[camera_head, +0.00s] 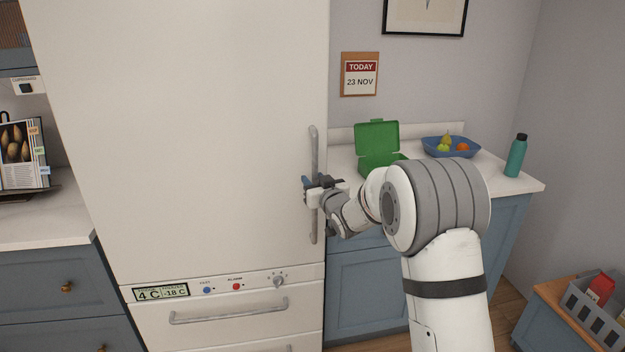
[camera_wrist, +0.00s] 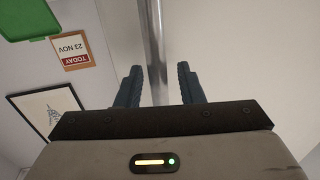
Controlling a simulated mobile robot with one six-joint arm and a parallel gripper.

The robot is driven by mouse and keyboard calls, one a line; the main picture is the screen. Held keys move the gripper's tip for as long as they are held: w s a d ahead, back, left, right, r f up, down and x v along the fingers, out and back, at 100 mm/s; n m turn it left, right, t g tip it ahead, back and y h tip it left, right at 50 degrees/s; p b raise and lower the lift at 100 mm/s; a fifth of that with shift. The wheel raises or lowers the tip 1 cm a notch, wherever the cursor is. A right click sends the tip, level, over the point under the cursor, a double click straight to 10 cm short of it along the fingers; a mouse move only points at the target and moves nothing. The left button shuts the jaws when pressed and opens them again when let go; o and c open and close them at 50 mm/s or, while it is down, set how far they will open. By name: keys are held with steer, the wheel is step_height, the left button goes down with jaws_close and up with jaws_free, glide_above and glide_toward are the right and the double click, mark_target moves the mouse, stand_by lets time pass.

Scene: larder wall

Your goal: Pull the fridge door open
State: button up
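The tall white fridge door (camera_head: 190,120) stands shut, flush with the fridge body as far as I can see. Its grey vertical bar handle (camera_head: 315,148) is on the door's right edge. My gripper (camera_head: 308,184) is at the handle's middle height, coming from the right. In the wrist view the handle (camera_wrist: 155,45) runs down between the two blue fingers of my gripper (camera_wrist: 158,85).
A counter (camera_head: 490,182) right of the fridge holds a green open box (camera_head: 378,137), a blue fruit bowl (camera_head: 437,146) and a teal bottle (camera_head: 516,156). A freezer drawer handle (camera_head: 228,314) is below the door. A crate (camera_head: 592,318) sits at lower right.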

steer(key=shift+c, duration=0.4)
jaws_close()
